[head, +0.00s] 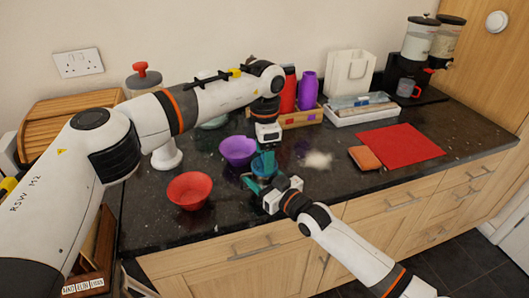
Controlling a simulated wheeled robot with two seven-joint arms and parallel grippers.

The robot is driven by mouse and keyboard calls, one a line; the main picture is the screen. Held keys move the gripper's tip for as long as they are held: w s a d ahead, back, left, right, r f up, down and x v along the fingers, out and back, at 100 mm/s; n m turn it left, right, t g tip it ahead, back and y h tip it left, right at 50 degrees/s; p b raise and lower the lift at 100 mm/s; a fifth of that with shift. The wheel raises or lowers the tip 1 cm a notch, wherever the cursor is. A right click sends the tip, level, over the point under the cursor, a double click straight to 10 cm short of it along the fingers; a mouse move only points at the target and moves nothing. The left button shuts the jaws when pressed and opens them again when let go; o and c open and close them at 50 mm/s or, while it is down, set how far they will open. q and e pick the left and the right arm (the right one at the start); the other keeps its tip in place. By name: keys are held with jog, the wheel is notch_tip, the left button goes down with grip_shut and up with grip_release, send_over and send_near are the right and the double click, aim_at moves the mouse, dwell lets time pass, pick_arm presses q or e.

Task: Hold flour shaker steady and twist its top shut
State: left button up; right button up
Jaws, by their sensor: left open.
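A small blue-teal shape, seemingly the flour shaker (262,181), stands near the counter's front edge, mostly hidden by my grippers. My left gripper (265,160) points straight down over it from above, its jaws open around or just above the top; I cannot tell whether they touch. My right gripper (260,187) reaches in from the lower right at the shaker's lower part. Its fingers are at the shaker, but whether they are closed on it is hidden. The state of the shaker's top is too small to tell.
A purple bowl (238,151) and a red bowl (190,190) stand close on the left. White powder (318,160) lies on the dark counter to the right. Beyond are an orange sponge (365,158), a red mat (402,145) and a wooden box (303,117) with bottles.

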pick_arm(q)
jog(key=shift+c, duration=0.6)
jog(key=c, duration=0.9)
jog(key=shift+n, duration=0.3)
jog(key=n, duration=0.3)
jog(key=shift+n, duration=0.3)
jog(key=n, duration=0.4)
jog(key=shift+n, duration=0.3)
jog(key=n, duration=0.9)
pick_arm(e)
jog(key=shift+f, duration=0.1)
